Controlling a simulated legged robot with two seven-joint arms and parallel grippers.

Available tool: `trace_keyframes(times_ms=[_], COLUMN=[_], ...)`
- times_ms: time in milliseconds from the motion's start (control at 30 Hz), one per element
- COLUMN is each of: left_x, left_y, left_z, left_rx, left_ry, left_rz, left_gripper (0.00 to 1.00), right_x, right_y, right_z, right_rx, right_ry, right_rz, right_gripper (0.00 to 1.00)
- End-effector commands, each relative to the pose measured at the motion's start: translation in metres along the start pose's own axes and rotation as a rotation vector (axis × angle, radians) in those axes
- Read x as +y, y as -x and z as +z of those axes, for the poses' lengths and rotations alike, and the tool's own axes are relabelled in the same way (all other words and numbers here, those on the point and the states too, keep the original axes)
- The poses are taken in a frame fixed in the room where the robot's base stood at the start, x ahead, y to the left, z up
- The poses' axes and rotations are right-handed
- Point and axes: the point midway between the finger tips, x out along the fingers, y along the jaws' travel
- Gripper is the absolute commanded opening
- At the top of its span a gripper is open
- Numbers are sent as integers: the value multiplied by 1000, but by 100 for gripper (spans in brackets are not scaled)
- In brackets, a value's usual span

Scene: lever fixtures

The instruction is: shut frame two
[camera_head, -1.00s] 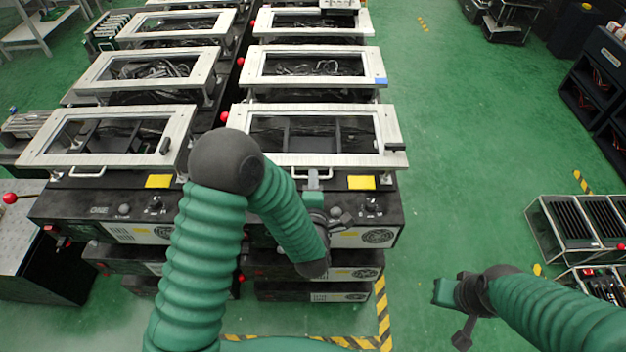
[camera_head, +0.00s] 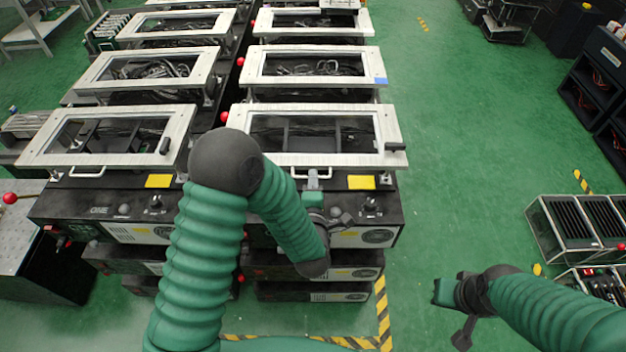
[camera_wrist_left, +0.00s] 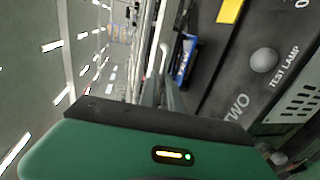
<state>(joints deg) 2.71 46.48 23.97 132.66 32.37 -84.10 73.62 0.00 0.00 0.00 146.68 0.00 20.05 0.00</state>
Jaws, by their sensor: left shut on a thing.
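Frame two (camera_head: 360,159) is a white rectangular frame with a window, on the nearest black unit of the right-hand row. It lies nearly level, above the unit's front panel. The wrist view shows the word TWO on the black front panel (camera_wrist_left: 215,95). My left gripper (camera_head: 313,180) is at the middle of the frame's front edge, shut on its handle. The handle (camera_wrist_left: 166,75) shows as a pale bar in the wrist view; the fingertips around it are mostly hidden. My right gripper (camera_head: 450,295) hangs over bare floor at the lower right, and its jaws are unclear.
A similar white frame (camera_head: 60,160) on the unit marked ONE stands to the left. More framed units stand behind both. A red knob (camera_head: 224,117) sits between the rows. A rack (camera_head: 545,235) stands at the right. The green floor (camera_head: 470,150) between is clear.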

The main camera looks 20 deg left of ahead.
Motion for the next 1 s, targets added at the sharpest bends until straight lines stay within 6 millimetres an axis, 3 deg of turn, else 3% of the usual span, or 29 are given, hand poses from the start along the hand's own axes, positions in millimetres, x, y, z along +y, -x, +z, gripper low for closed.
trace_keyframes(times_ms=[100,300,533,567,700,1000], left_x=[-3,20,19,19,20,21], left_y=[1,4,4,4,3,3], left_z=[-3,-3,-3,-3,-2,-1], left_rx=[6,7,6,6,5,2], left_ry=[-3,-1,-1,-1,-1,0], left_rz=[-10,-5,-4,-4,-3,-2], left_gripper=[0,0,0,9,28,29], right_x=[0,0,0,0,0,0], right_y=[0,11,9,9,9,9], right_z=[0,-3,-2,-2,-2,-2], right_rx=[0,0,0,0,0,0], right_ry=[0,0,0,0,0,0], right_rz=[0,0,0,0,0,0], right_gripper=[0,0,0,0,0,0])
